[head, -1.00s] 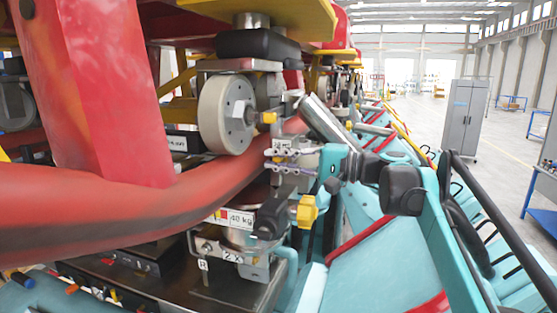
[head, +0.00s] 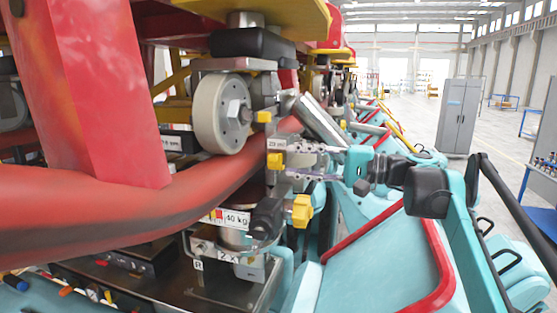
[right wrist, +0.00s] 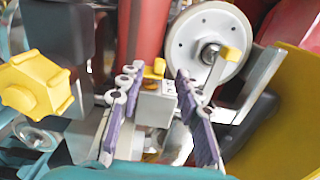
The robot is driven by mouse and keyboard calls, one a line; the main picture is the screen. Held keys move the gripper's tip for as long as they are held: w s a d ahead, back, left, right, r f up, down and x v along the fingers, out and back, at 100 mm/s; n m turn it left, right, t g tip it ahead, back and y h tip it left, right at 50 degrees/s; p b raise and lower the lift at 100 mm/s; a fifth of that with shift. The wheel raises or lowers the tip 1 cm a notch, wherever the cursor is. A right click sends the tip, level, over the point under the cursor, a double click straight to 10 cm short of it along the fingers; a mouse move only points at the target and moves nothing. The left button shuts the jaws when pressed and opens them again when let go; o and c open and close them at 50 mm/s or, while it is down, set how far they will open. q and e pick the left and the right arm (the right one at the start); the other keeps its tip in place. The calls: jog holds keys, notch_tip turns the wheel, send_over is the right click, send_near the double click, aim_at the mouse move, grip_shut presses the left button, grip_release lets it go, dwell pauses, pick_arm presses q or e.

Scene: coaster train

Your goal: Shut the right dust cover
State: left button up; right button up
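My right gripper (head: 284,160) comes in from the right in the head view. Its two purple-padded fingers are apart; the right wrist view shows the gap between them (right wrist: 157,82). A pale block with a small label (head: 277,143) and yellow tabs stands at the fingertips, below and right of the grey wheel. In the right wrist view the pale block (right wrist: 155,105) shows between the fingers; whether they touch it is unclear. I cannot tell for certain which part is the right dust cover, or how far open it is. My left gripper is not in view.
A grey-white wheel (head: 221,114) and thick red rail (head: 120,212) lie left of the gripper. A yellow knob (head: 302,211) is just below it. A "40 kg" label (head: 237,218) is lower left. Teal seats (head: 385,262) fill the right side.

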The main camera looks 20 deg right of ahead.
jog(key=v, duration=0.5)
jog(key=shift+s+d, duration=0.15)
jog(key=shift+d, duration=0.05)
